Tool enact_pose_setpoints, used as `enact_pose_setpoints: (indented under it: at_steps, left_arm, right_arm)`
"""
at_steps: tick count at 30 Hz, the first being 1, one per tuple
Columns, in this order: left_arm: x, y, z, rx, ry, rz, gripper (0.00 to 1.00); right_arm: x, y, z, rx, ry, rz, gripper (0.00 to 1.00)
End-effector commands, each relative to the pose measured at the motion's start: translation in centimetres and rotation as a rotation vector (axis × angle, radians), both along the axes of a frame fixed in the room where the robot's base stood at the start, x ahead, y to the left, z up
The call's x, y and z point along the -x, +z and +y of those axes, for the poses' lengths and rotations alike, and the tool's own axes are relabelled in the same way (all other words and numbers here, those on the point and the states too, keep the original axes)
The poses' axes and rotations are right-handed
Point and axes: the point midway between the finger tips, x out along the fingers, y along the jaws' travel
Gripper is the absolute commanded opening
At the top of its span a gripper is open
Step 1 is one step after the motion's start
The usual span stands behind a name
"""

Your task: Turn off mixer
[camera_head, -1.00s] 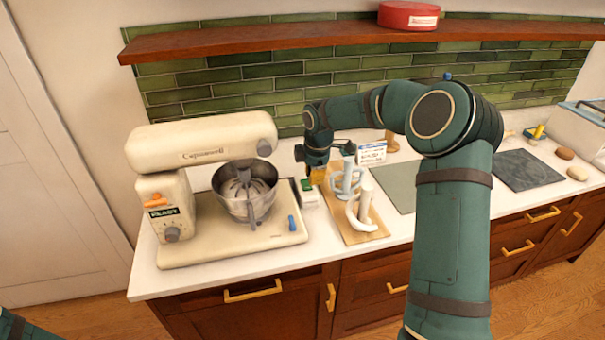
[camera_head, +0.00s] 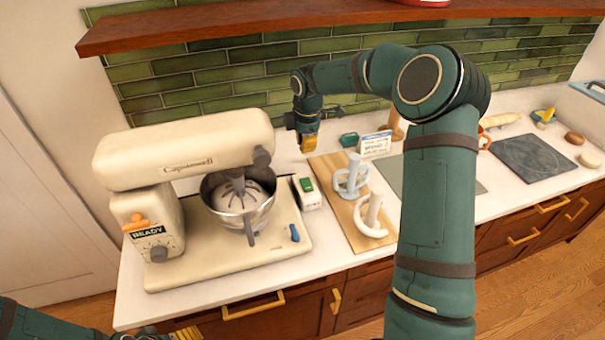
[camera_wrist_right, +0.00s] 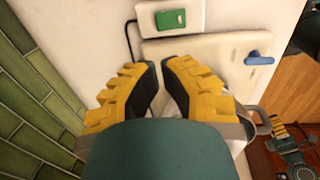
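The cream stand mixer (camera_head: 185,149) stands at the left of the counter, its head lowered over a steel bowl (camera_head: 216,190) with a whisk inside. Its panel (camera_head: 148,232) reads READY, with an orange lever above and a dark knob below. A blue lever (camera_head: 294,233) sits on the base. A white box with a green switch (camera_head: 307,187) lies beside the base; it shows in the right wrist view (camera_wrist_right: 171,19). My right gripper (camera_head: 309,146) hangs behind that box, apart from it, fingers empty and nearly together. My left gripper (camera_head: 172,335) is mostly cut off below.
A wooden board (camera_head: 344,226) with pale mixer attachments lies right of the white box. A small sign (camera_head: 376,144) and a green item (camera_head: 349,139) stand behind it. A dark slab (camera_head: 531,158) lies farther right. A wooden shelf (camera_head: 250,22) crosses the tiled wall above.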

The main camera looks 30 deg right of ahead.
Motion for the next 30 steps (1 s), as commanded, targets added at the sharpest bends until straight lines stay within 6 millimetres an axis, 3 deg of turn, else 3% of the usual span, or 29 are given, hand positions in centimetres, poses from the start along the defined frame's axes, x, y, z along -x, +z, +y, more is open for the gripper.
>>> enact_pose_setpoints:
  at_steps: [7,21,30]
  left_arm:
    - [0.0,0.0,0.0,0.0,0.0,-0.001,0.73]
    - [0.0,0.3,0.0,0.0,0.0,-0.001,0.73]
    - [0.0,0.5,0.0,0.001,-0.001,-0.001,0.73]
  right_arm:
    - [-0.1,-1.7,0.0,-0.001,0.0,0.004,0.0]
    - [-1.2,-10.4,-0.2,-0.002,0.0,0.003,0.0]
    - [-1.6,-13.6,-0.4,0.0,0.0,0.001,0.0]
